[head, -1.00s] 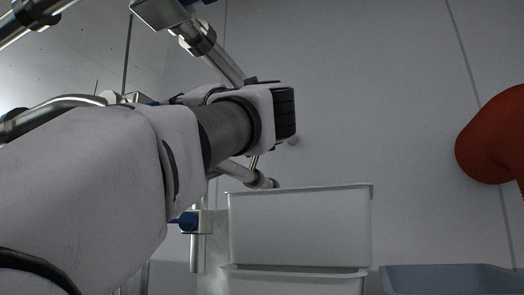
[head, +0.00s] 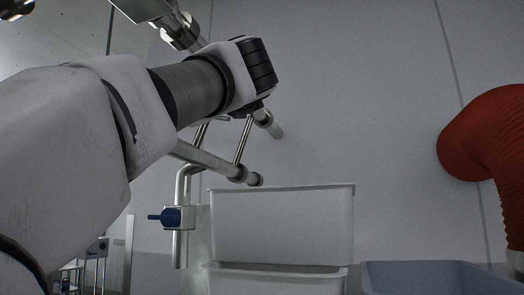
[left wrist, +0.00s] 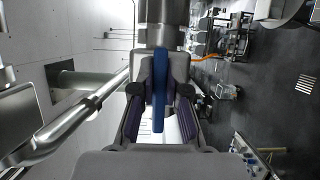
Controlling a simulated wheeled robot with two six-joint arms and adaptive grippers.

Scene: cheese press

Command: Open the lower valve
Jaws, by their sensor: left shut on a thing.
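A long blue lever (left wrist: 158,118) lies between the dark finger pads of my left gripper (left wrist: 160,88) in the left wrist view. The gripper is shut on it, just below a wide metal pipe fitting (left wrist: 163,30). In the head view my left arm crosses the upper left, and the gripper's fingers are hidden. A small blue valve (head: 172,217) shows on a steel pipe below my arm, its short handle pointing left, with no gripper touching it. I cannot tell which valve the held lever belongs to. My right gripper is not in view.
Stacked white bins (head: 283,225) stand right of the pipework. A grey-blue bin (head: 435,275) is at the lower right, below a red ribbed hose (head: 485,130). Steel pipes (head: 205,158) run close under my arm. The wall between pipes and hose is clear.

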